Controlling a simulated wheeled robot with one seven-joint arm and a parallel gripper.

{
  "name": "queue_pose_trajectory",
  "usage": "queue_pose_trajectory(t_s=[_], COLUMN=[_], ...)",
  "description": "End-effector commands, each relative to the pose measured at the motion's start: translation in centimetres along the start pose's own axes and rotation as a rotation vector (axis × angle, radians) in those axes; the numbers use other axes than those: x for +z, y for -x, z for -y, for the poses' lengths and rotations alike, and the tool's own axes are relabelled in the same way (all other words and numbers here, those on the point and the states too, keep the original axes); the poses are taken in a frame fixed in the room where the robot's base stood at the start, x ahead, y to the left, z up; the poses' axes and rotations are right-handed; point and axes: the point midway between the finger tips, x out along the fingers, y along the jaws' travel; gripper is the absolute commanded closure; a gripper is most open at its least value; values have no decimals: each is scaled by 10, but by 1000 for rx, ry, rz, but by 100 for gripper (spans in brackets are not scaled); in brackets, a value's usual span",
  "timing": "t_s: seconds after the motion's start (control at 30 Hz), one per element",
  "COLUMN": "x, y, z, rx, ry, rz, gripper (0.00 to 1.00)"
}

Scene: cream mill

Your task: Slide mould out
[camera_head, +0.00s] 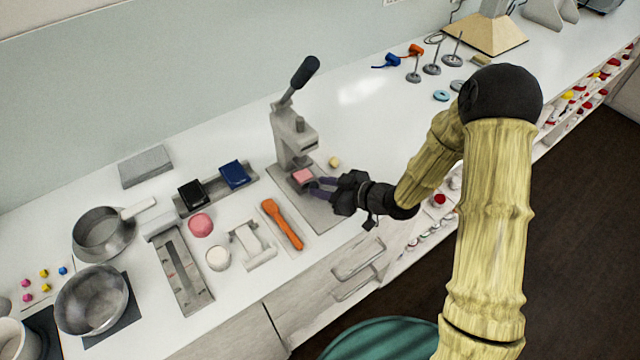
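A small hand press (291,142) with a raised black-handled lever stands at the middle of the counter. A pink block (303,175) sits at the front of the press, under its head. It seems to lie on or in a small dark piece, which may be the mould; the detail is too small to tell. My gripper (315,187) comes in from the right, low over the press's grey base plate (322,217).
A small yellow block (334,162) lies right of the press. An orange tool (282,224), a white bracket (251,245) and a pink round piece (200,225) lie to the left. Metal pans (92,299) stand at the far left.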

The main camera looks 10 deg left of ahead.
Motion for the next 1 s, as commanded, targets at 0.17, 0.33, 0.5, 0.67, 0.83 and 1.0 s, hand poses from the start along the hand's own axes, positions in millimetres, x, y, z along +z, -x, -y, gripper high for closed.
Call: queue_pose_trajectory(t_s=[0.17, 0.33, 0.5, 0.67, 0.83, 1.0], x=[0, 0, 0, 0, 3, 14], y=[-13, -14, -13, -13, -9, 17], z=[0, -1, -1, -1, -1, -2], rx=[1, 2, 2, 2, 3, 11], ry=[-1, -1, -1, -1, -1, -4], rz=[0, 0, 0, 0, 1, 3], gripper=[70, 70, 85, 100, 100, 100])
